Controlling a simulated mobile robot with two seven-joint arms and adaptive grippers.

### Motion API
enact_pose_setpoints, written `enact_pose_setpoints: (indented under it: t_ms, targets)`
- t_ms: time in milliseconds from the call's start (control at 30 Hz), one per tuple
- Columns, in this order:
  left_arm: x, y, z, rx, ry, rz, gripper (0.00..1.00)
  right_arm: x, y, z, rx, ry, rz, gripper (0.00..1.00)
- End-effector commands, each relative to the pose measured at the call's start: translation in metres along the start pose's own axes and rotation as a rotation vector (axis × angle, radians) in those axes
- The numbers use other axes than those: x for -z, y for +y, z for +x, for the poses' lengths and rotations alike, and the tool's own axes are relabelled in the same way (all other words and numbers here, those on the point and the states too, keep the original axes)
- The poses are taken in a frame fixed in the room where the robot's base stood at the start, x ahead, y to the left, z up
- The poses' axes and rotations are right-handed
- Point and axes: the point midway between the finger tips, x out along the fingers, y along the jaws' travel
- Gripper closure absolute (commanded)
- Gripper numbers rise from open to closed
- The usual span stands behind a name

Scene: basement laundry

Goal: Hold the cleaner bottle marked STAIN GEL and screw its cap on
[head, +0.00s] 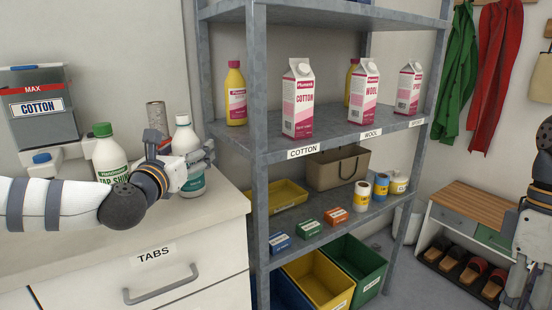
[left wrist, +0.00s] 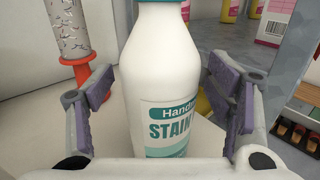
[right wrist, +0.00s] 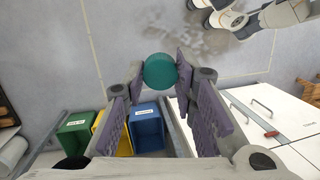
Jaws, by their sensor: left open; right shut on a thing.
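The STAIN GEL bottle (head: 185,138), white with a teal label, stands upright on the counter at the left in the head view. It fills the middle of the left wrist view (left wrist: 165,70), where its top is cut off. My left gripper (left wrist: 158,95) is open, with one finger on each side of the bottle and visible gaps between them. My right gripper (right wrist: 160,78) is shut on a round teal cap (right wrist: 159,71), held between its fingertips in the air, away from the bottle. In the head view my right arm shows at the right edge.
A green-capped TAP SHINE bottle (head: 108,155) stands left of my left gripper. A patterned cylinder (left wrist: 68,28) on an orange-red base stands behind. The COTTON container (head: 40,112) is farther left. A grey shelf unit (head: 258,150) with cartons stands to the right of the counter.

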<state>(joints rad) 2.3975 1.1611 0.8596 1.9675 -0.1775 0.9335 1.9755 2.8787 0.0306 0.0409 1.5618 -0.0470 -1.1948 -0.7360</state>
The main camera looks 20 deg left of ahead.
Motion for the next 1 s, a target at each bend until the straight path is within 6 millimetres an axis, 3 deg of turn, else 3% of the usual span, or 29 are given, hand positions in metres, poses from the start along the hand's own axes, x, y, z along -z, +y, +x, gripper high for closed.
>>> enact_pose_setpoints:
  t_ms: [67,367,733,867,1000]
  targets:
    - [0.000,0.000,0.000,0.000,0.000,0.000,0.26,0.000,0.000,0.000,0.000,0.000,0.000,0.83]
    - [0.000,0.000,0.000,0.000,0.000,0.000,0.92,0.000,0.000,0.000,0.000,0.000,0.000,0.83]
    - [-0.012,0.000,0.000,-0.001,-0.006,-0.001,0.93,-0.001,-0.001,-0.005,-0.005,0.005,0.000,0.83]
    - [-0.037,0.000,-0.001,0.000,-0.012,-0.003,0.93,-0.003,-0.003,-0.016,-0.017,0.017,0.000,0.83]
    - [-0.073,-0.002,-0.027,0.001,-0.020,-0.006,0.93,-0.009,-0.009,-0.043,-0.045,0.046,0.000,0.83]
